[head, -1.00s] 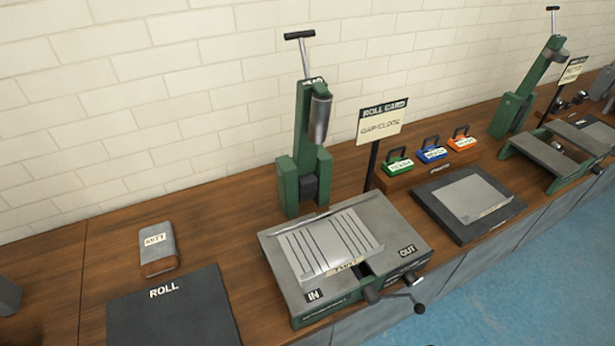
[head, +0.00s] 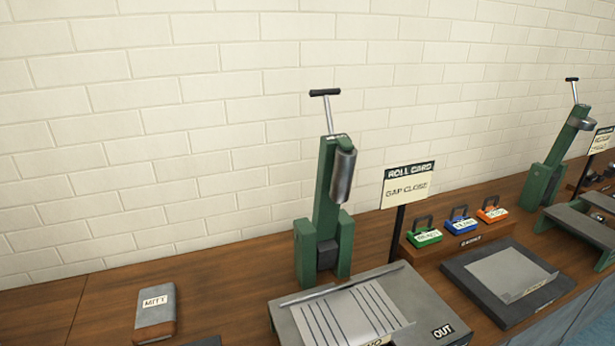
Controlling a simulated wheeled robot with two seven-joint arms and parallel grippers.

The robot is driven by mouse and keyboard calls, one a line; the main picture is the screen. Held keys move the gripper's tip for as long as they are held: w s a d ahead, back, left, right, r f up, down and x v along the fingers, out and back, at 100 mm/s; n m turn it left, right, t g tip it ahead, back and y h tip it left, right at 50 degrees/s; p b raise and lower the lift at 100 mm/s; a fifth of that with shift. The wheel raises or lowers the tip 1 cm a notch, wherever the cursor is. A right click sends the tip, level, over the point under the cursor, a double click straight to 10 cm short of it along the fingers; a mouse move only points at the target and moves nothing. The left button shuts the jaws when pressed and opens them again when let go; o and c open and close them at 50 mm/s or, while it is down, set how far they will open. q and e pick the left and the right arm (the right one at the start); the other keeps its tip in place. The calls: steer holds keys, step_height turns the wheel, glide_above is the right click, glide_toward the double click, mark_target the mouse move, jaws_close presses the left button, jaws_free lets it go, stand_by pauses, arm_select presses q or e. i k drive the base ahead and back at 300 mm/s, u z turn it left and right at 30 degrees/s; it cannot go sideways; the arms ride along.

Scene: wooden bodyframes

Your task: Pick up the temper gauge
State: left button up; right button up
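I cannot tell for sure which thing is the temper gauge. Small handled blocks sit in a row on a wooden rack (head: 484,240) at the right: a green block (head: 427,236), a blue block (head: 462,220) and an orange block (head: 493,210). Each has a dark handle and a pale label too small to read. Neither of my grippers is in the head view.
A green lever machine (head: 323,220) stands behind a grey roller bed (head: 290,318) with a lined sheet. A "ROLL CARD" sign (head: 408,184) stands beside it. A dark plate (head: 480,295) lies before the rack. A "MITT" block (head: 156,312) is at left.

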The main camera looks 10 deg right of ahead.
mark_target(488, 215)
steer(key=z, duration=1.35)
